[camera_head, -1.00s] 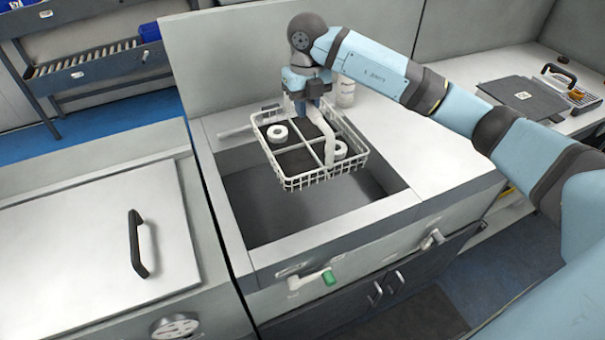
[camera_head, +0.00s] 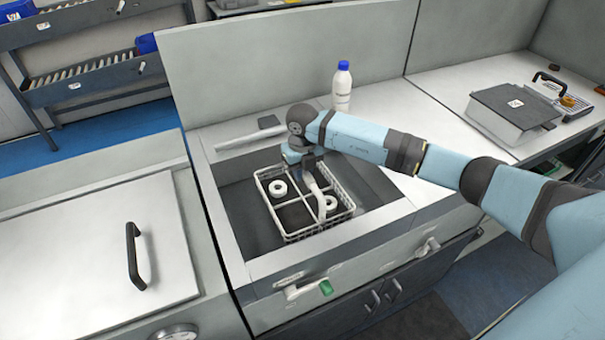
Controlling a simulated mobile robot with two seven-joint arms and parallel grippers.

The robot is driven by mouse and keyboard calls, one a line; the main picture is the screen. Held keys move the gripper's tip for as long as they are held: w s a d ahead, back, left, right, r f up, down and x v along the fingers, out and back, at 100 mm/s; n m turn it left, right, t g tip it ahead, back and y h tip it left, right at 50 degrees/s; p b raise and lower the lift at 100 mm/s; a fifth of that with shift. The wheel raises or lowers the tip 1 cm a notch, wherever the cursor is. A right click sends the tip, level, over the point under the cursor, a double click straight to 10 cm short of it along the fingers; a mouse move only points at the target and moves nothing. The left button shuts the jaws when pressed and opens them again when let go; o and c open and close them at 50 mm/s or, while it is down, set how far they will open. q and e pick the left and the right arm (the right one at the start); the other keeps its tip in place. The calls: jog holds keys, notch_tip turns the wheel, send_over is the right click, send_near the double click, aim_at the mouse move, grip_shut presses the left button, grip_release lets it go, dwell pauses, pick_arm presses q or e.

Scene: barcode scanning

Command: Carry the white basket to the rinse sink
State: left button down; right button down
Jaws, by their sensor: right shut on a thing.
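The white wire basket (camera_head: 318,230) is down inside the rinse sink (camera_head: 235,215), below the level of the counter. It has compartments and holds white ring-shaped parts (camera_head: 278,188). My right gripper (camera_head: 304,168) is shut on the basket at its far side. Whether the basket touches the sink floor I cannot tell. The sink's dark basin shows to the left and right of the basket. My left gripper is not in view.
A white bottle with a blue cap (camera_head: 342,87) stands behind the sink. A faucet bar (camera_head: 250,138) lies along the back left edge. A lidded unit with a black handle (camera_head: 136,256) is at left. A grey case (camera_head: 514,113) sits on the right counter.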

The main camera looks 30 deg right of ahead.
jog(key=shift+f, duration=0.7)
jog(key=c, duration=1)
grip_release()
jog(key=shift+f, duration=0.15)
jog(key=shift+r, duration=0.25)
notch_tip(320, 180, up, 12)
jog(key=shift+f+b, duration=0.1)
jog(key=shift+b, duration=0.3)
